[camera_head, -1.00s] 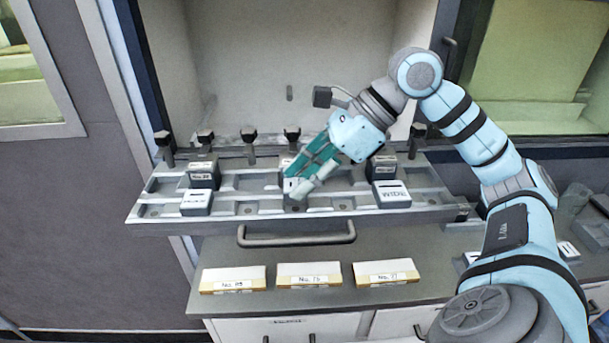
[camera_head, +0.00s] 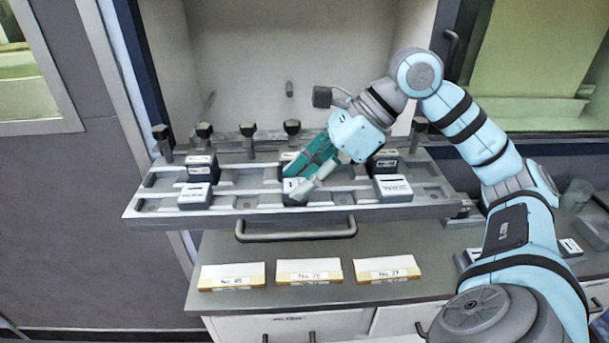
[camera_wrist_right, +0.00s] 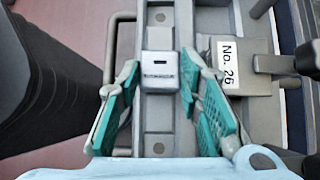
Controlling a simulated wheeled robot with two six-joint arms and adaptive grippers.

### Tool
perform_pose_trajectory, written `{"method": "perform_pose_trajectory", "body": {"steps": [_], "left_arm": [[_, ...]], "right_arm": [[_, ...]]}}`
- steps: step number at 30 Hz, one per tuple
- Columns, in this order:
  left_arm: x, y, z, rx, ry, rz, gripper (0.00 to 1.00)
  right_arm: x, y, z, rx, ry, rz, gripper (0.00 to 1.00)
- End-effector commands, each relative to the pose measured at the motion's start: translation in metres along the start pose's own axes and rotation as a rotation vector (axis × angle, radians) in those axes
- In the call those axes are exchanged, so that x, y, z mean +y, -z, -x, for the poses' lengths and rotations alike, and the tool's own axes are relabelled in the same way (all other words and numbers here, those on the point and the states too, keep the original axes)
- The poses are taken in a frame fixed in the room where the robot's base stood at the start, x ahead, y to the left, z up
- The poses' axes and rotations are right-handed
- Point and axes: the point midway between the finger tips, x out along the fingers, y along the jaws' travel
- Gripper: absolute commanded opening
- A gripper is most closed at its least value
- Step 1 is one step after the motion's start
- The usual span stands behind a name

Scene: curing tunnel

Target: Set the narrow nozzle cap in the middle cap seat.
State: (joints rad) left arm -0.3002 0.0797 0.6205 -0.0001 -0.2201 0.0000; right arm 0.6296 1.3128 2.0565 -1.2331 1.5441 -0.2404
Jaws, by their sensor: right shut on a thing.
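The small grey cap (camera_head: 291,186) is at the middle of the front row of the pull-out rack (camera_head: 240,224). It also shows in the wrist view (camera_wrist_right: 160,72), upright over the front channel, with a slot in its top and a small unreadable label. My right gripper (camera_head: 296,187) is shut on this cap, its teal fingers (camera_wrist_right: 160,80) on both sides. Whether the cap rests fully in the seat I cannot tell. The seat under it is hidden. My left gripper is not in view.
Front-row caps stand at left (camera_head: 195,196) and right (camera_head: 393,189). Darker back-row blocks stand at left (camera_head: 202,167) and right (camera_head: 384,161); a "No. 26" block (camera_wrist_right: 246,75) is beside my fingers. Black-topped posts (camera_head: 248,131) line the rear. Three labelled cards (camera_head: 309,271) lie on the counter below.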

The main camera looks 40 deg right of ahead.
Motion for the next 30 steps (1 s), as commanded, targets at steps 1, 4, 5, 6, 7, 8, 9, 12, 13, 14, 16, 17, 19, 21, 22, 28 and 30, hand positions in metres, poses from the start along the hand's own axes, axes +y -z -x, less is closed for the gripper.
{"method": "perform_pose_trajectory", "body": {"steps": [1,4,5,6,7,8,9,12,13,14,16,17,19,21,22,28,30], "left_arm": [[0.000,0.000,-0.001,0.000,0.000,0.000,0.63],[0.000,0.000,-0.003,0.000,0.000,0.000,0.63],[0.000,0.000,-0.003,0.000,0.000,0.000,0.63],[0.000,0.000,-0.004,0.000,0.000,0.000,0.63],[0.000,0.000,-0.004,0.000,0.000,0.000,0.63],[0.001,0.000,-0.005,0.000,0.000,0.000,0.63],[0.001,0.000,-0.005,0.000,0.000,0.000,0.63],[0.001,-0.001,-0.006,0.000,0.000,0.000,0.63],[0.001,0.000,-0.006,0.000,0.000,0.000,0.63],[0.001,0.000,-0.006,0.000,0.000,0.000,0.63],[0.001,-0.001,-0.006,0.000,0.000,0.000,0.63],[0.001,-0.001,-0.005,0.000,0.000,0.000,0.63],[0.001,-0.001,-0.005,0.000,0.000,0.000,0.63],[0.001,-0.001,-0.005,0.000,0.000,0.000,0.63],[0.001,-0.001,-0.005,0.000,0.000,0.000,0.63],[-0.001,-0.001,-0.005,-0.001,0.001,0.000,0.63],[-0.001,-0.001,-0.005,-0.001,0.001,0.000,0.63]], "right_arm": [[0.000,0.001,-0.001,0.000,0.000,0.000,0.00],[0.000,0.002,-0.002,0.000,0.000,0.000,0.00],[0.000,0.002,-0.003,0.000,0.000,0.000,0.00],[0.000,0.003,-0.003,0.000,0.000,0.000,0.00],[0.000,0.003,-0.003,0.000,0.000,0.000,0.00],[0.000,0.003,-0.004,0.000,0.000,0.000,0.00],[0.000,0.004,-0.004,0.000,0.000,0.000,0.00],[0.000,0.004,-0.005,0.000,0.000,0.000,0.36],[0.000,0.004,-0.004,0.000,0.000,0.000,0.41],[0.000,0.004,-0.004,0.000,0.000,0.000,0.45],[0.000,0.004,-0.004,0.000,0.000,0.000,0.56],[0.000,0.004,-0.004,0.000,0.000,0.000,0.56],[0.000,0.004,-0.004,0.000,0.000,0.000,0.56],[0.000,0.004,-0.004,0.000,0.000,0.000,0.56],[0.000,0.004,-0.004,0.000,0.000,0.000,0.56],[-0.001,0.005,0.009,0.004,0.004,-0.002,0.56],[-0.001,0.005,0.024,0.005,0.007,-0.003,0.56]]}}
